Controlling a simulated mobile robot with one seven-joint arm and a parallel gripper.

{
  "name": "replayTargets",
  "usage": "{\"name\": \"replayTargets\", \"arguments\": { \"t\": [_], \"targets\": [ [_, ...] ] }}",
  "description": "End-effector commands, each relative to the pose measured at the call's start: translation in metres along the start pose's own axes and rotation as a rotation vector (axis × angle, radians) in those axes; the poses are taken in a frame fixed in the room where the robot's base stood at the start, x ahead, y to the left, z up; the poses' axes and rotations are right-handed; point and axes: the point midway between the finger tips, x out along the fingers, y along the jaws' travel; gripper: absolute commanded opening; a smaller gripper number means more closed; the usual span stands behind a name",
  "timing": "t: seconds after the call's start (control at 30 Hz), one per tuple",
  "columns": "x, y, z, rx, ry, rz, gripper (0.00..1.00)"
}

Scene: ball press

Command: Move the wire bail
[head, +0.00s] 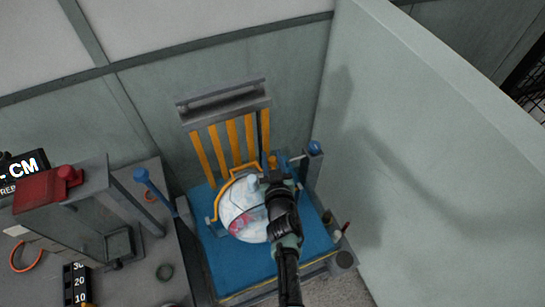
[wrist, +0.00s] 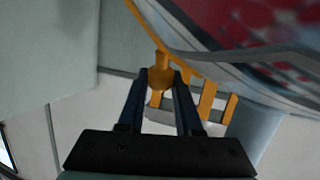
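The orange wire bail (head: 217,201) curves around the left and back of a white ball (head: 236,207) with red and blue print, on a blue-topped stand. In the wrist view the bail (wrist: 151,28) runs down along the ball's edge to a rounded orange tab. My gripper (wrist: 160,75) has this tab between its two dark fingers, which look closed against its sides. In the head view my gripper (head: 272,180) is at the ball's upper right, and my wrist hides part of the ball and the bail's right side.
Orange slats (head: 222,147) under a grey bar rise behind the ball. Blue-knobbed levers stand left (head: 141,175) and right (head: 315,148) of the stand. A pale wall (head: 420,170) is close on the right. A grey bench with a red-topped device (head: 48,190) stands left.

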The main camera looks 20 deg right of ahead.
Motion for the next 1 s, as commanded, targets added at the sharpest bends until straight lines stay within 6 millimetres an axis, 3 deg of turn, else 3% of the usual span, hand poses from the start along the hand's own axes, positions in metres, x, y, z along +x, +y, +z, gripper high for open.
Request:
{"name": "replayTargets", "arguments": {
  "t": [0.03, 0.17, 0.57, 0.77, 1.0],
  "targets": [
    [0.001, -0.001, -0.002, 0.0, 0.005, -0.002, 0.41],
    [0.0, -0.001, -0.002, 0.0, 0.004, -0.001, 0.64],
    [-0.006, 0.0, -0.001, 0.0, 0.0, 0.0, 0.64],
    [-0.036, 0.0, -0.003, 0.0, -0.001, 0.0, 0.64],
    [-0.086, 0.0, -0.003, -0.001, -0.001, -0.001, 0.64]
  ]
}}
